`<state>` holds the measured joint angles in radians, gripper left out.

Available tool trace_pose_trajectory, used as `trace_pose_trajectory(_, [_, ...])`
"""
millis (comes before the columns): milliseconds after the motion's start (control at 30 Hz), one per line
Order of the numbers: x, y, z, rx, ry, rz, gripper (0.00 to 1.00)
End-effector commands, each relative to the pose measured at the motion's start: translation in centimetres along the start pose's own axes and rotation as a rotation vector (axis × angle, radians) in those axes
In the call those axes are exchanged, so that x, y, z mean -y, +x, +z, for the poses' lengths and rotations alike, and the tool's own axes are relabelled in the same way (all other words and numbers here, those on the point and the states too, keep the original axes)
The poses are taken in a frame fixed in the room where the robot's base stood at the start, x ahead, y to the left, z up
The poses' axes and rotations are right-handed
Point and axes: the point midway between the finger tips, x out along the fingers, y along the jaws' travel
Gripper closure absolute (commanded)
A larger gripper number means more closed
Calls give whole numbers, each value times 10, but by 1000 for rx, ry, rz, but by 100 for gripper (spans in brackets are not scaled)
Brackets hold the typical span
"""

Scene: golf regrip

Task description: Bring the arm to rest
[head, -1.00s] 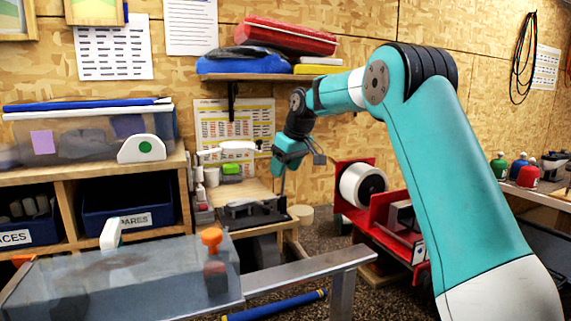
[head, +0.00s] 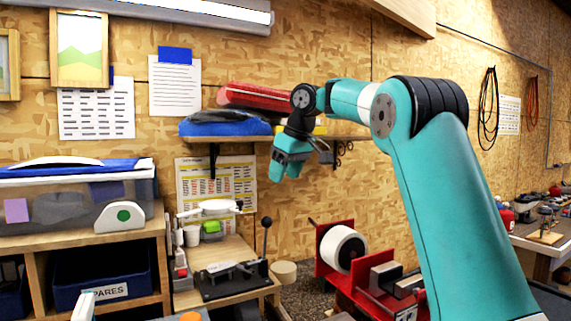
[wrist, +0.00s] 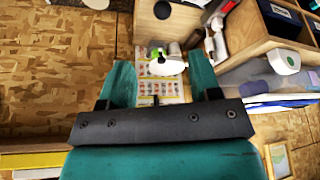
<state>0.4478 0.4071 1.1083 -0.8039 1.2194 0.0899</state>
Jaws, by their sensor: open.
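My gripper (head: 287,170) is teal with a dark wrist and hangs from my raised arm in front of the wood-chip wall, near the wall shelf. In the wrist view my gripper (wrist: 162,88) shows its two teal fingers spread apart, with nothing between them. Behind the gap are a white object and a printed chart on the wall. In the head view the gripper is clear of the small bench below it.
A wall shelf (head: 240,139) holds a blue bag (head: 222,124) and a red case (head: 262,98). Below stand a small bench with a black fixture (head: 232,277) and a red machine with a white roll (head: 343,249). Cubbies with a lidded clear bin (head: 75,198) stand at left.

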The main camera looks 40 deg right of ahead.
Motion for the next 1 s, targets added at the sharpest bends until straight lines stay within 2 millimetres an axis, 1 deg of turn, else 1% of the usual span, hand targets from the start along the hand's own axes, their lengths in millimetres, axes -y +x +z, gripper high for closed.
trace_pose_trajectory(67, [0,-2,0,0,0,0,43])
trace_pose_trajectory(567, [1,-2,0,0,-1,-1,43])
trace_pose_trajectory(667, [12,0,0,2,-8,-15,43])
trace_pose_trajectory(767, [50,8,3,9,-32,-63,43])
trace_pose_trajectory(867, [110,20,17,23,-64,-136,43])
trace_pose_trajectory(900, [137,25,27,33,-80,-168,43])
trace_pose_trajectory(967, [177,32,46,49,-102,-212,43])
trace_pose_trajectory(1000, [201,37,62,61,-116,-239,43])
